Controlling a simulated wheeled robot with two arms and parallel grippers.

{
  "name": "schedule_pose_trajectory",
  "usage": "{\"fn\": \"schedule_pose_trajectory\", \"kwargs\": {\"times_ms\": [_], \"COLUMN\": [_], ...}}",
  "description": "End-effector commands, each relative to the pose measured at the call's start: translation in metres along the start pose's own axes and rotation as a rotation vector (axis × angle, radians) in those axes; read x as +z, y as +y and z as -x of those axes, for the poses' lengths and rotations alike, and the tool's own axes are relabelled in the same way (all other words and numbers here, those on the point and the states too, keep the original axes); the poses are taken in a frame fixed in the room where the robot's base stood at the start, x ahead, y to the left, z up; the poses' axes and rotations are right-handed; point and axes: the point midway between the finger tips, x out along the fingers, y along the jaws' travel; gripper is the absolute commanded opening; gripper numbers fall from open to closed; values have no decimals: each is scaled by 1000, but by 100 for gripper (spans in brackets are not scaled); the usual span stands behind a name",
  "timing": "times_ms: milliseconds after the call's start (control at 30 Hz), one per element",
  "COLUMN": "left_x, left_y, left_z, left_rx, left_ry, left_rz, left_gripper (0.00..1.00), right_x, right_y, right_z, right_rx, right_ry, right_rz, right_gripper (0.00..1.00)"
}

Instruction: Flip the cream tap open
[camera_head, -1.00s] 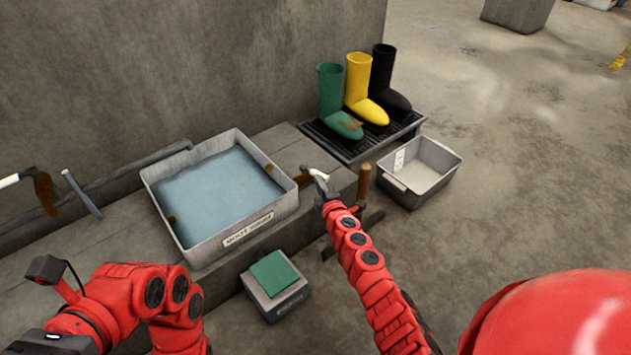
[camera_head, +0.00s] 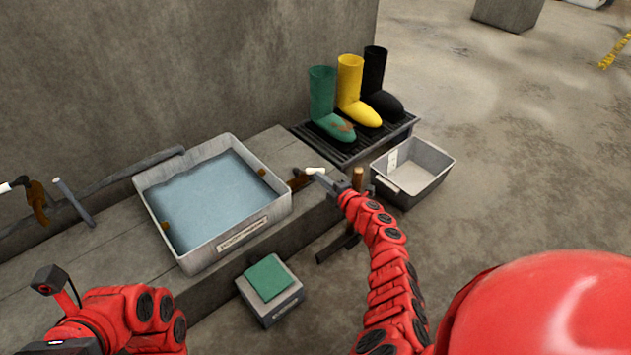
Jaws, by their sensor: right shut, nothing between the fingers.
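A small piece with a cream end (camera_head: 315,170) and a brown part (camera_head: 298,181) is at the right end of the ledge, just right of the basin; it looks like the cream tap. My right gripper (camera_head: 326,182) is shut and empty, its tips right beside the cream end. I cannot tell whether they touch it. A similar white-ended piece (camera_head: 8,187) with a brown part sits at the far left edge.
A grey basin (camera_head: 226,252) of water stands on the ledge. Green, yellow (camera_head: 352,92) and black boots stand on a dark rack at the back. A grey bin (camera_head: 408,198) is right of my gripper, near a wooden post (camera_head: 358,177). A green pad (camera_head: 269,277) lies on a block below.

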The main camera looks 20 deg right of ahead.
Motion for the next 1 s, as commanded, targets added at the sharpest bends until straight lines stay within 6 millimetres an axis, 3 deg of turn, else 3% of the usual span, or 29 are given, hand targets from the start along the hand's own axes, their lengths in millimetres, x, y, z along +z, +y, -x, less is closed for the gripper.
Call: {"fn": "schedule_pose_trajectory", "kwargs": {"times_ms": [767,1000], "left_x": [-6,5], "left_y": [-4,2], "left_z": [-8,5], "left_rx": [-34,20], "left_ry": [56,-41], "left_rz": [10,-9], "left_gripper": [50,50], "right_x": [9,10], "right_y": [1,4], "right_z": [-2,4], "right_rx": [0,0], "right_ry": [-7,-5], "right_rz": [1,1], "right_gripper": [0,0]}}
